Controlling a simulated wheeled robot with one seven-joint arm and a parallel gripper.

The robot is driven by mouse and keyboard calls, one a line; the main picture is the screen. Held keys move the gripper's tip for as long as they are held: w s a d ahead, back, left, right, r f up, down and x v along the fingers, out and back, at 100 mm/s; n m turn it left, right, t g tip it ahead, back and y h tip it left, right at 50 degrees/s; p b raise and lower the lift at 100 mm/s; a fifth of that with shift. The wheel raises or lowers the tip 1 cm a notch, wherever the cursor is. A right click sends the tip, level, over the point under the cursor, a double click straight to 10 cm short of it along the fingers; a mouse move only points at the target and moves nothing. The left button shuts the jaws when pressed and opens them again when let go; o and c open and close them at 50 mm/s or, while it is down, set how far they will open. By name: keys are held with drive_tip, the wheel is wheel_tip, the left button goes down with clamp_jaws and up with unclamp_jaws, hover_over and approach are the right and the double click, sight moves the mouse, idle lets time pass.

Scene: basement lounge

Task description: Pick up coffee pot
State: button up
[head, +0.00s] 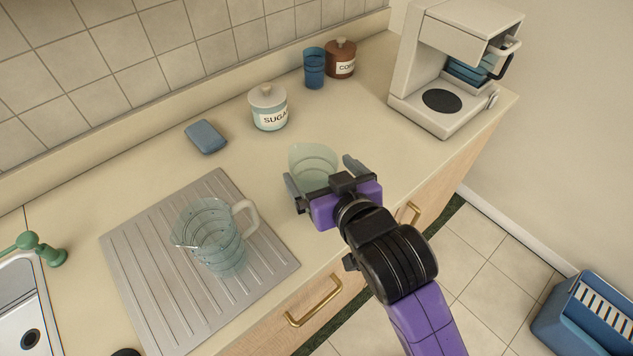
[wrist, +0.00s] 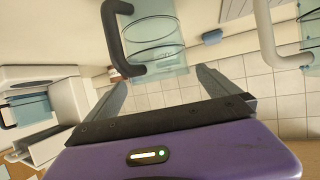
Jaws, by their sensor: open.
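A clear glass pot (head: 311,156) stands on the counter right in front of my gripper (head: 321,172). In the wrist view it is the glass body (wrist: 163,35) with a dark curved handle (wrist: 112,38) on its left. In the head view my gripper hides its lower part and handle. My gripper (wrist: 160,76) is open, its fingers spread to either side of the pot. I cannot tell whether they touch it. The gap between the fingers looks empty apart from the pot's near end.
A white coffee machine (head: 425,100) stands at the right. A glass measuring jug (head: 213,235) is on the ridged drainboard (head: 145,270). A sugar jar (head: 268,108), blue tumbler (head: 314,70), brown canister (head: 341,58) and blue sponge (head: 206,137) lie behind. Counter right of the pot is clear.

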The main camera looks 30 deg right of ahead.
sight(306, 153)
drive_tip(key=p+x, duration=0.1)
drive_tip(key=x, duration=0.5)
drive_tip(key=shift+w, duration=0.25)
drive_tip(key=c, duration=1.8)
drive_tip(key=shift+c, duration=0.2)
drive_tip(key=shift+r, duration=0.15)
